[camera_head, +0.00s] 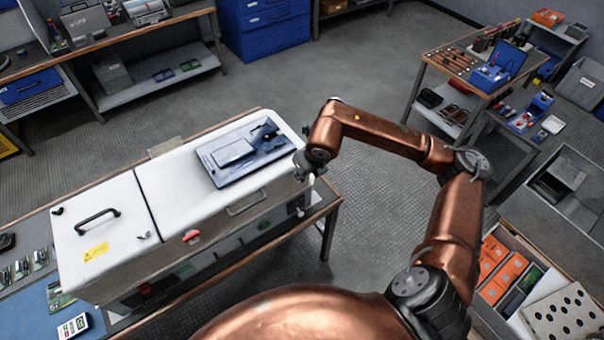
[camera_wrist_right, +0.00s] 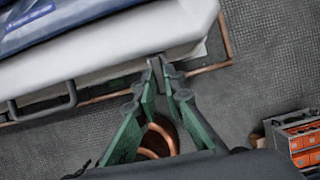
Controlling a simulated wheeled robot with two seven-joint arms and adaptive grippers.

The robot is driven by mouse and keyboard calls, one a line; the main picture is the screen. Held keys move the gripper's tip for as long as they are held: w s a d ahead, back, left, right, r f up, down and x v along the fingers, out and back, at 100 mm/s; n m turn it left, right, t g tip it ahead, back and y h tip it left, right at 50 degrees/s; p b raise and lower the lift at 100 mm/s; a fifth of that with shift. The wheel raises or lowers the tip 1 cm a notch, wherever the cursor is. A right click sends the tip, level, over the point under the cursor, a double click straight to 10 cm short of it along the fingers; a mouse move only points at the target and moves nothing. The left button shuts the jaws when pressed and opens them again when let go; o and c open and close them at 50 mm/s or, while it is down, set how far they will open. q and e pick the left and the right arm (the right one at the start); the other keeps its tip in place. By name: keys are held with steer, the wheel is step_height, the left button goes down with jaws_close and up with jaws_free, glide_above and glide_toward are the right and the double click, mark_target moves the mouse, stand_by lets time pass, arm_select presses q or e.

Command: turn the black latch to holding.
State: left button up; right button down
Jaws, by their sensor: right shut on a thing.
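The white cabinet (camera_head: 110,240) stands on a bench at the left of the head view. My right gripper (camera_head: 305,166) is at the cabinet's right end, below the lid's corner. In the right wrist view its green fingers (camera_wrist_right: 165,78) are closed around a small dark grey piece at the cabinet edge. This piece looks like the black latch (camera_wrist_right: 155,66); the fingers hide most of it, so its turn position cannot be told. My left gripper is not in view.
A blue-grey device (camera_head: 236,152) lies on the cabinet lid close to my right gripper. A grey handle (camera_head: 246,203) and a red part (camera_head: 191,236) are on the cabinet front. A tool table (camera_head: 470,70) stands at back right. Clear floor (camera_head: 375,210) lies right of the cabinet.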

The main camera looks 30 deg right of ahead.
steer(key=shift+r, duration=0.1)
stand_by(0.3)
steer(key=c, duration=2.3)
jaws_free()
steer(key=v, duration=1.2)
steer(key=shift+w, duration=0.1)
